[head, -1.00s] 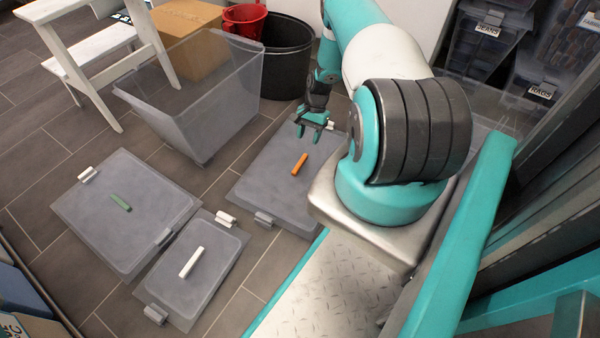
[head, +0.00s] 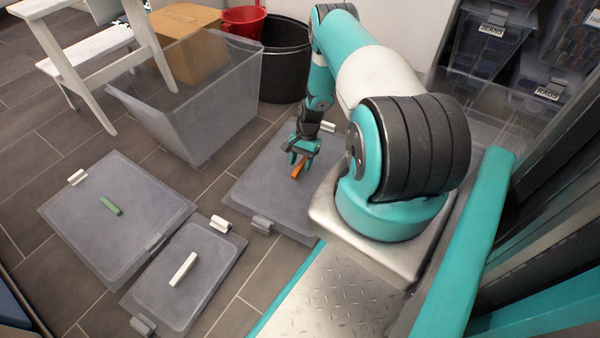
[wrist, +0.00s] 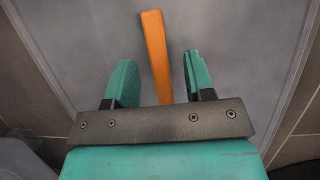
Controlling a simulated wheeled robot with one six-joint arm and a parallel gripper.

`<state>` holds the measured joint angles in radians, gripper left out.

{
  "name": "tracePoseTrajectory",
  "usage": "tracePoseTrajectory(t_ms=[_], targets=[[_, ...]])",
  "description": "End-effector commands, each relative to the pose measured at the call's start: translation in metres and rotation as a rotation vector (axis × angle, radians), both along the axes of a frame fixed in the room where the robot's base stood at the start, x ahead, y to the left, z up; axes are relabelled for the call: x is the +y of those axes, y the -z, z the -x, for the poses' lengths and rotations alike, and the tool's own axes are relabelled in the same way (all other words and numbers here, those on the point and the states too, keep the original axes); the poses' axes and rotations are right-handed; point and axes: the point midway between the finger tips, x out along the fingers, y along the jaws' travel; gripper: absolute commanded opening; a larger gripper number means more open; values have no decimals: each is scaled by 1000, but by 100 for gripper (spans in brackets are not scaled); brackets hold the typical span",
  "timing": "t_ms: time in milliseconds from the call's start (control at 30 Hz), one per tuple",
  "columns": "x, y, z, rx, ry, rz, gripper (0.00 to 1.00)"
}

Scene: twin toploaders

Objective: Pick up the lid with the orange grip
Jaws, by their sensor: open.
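The lid with the orange grip (head: 262,185) lies flat on the floor in the middle of the head view, partly hidden by my arm and base. Its orange grip (head: 297,171) is a narrow bar standing out from the grey panel. My gripper (head: 300,155) is over this lid, right at the orange grip. In the wrist view the orange grip (wrist: 155,50) runs between the two teal fingers of my gripper (wrist: 160,80). The fingers are open, with a gap on each side of the bar. Whether the fingertips reach down beside the bar is hard to tell.
A lid with a green grip (head: 80,225) and a smaller lid with a white grip (head: 215,260) lie on the floor at left. A clear open bin (head: 185,110), a cardboard box (head: 190,22) and a black bucket (head: 285,75) stand behind. A white step stool (head: 85,60) is at upper left.

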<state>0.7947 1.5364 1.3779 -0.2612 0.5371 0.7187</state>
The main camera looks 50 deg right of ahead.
Motion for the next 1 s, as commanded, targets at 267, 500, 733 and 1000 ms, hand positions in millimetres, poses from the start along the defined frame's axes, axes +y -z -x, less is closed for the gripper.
tracePoseTrajectory(t_ms=[267, 500, 733, 1000], targets=[[0, 1, 0, 0, 0, 0, 49], [0, 5, 0, 0, 0, 0, 49], [0, 4, 0, 0, 0, 0, 49], [0, 4, 0, 0, 0, 0, 1]])
